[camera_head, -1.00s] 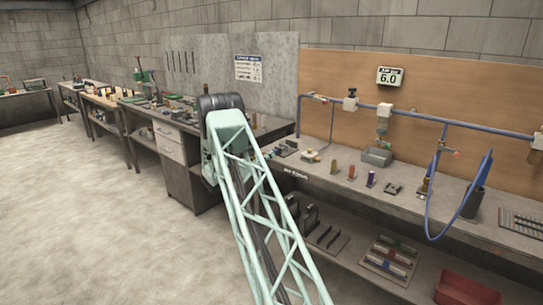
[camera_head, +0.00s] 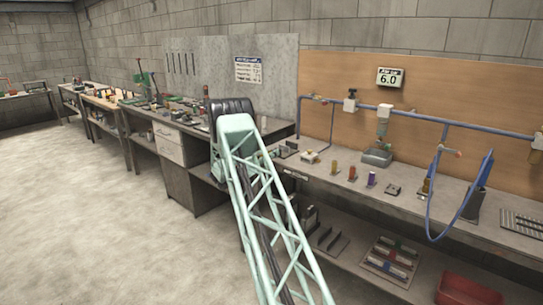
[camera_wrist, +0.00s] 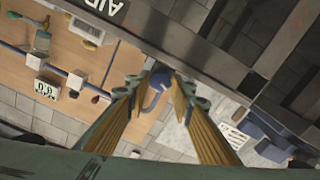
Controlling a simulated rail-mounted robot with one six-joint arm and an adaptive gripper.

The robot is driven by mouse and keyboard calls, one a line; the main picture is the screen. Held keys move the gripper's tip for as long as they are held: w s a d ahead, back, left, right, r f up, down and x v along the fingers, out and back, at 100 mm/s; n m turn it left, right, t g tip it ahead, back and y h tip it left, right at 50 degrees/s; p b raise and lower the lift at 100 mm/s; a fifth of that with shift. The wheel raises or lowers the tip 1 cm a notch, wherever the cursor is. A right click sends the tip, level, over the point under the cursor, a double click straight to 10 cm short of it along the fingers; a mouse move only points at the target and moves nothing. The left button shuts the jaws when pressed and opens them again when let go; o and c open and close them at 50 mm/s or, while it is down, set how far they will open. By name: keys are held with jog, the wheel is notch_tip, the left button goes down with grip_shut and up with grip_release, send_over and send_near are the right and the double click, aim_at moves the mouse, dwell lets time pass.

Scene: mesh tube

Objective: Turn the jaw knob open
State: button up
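My gripper (camera_wrist: 157,84) shows in the wrist view with its two ribbed yellow fingers spread apart. A curved blue-grey piece (camera_wrist: 151,97) shows in the gap between the fingertips. I cannot tell what it is, how far off it is, or whether a finger touches it. In the head view my green lattice arm reaches toward the workbenches and hides my gripper. I cannot pick out the jaw knob for certain in either view.
A blue air pipe (camera_head: 455,126) and a 6.0 display (camera_head: 389,77) are on the wooden panel. Open floor (camera_head: 90,220) lies to the left.

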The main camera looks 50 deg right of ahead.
jog(key=c, duration=0.4)
jog(key=shift+n, duration=0.4)
jog(key=shift+n, duration=1.2)
jog(key=o, duration=0.8)
jog(key=shift+m, duration=0.6)
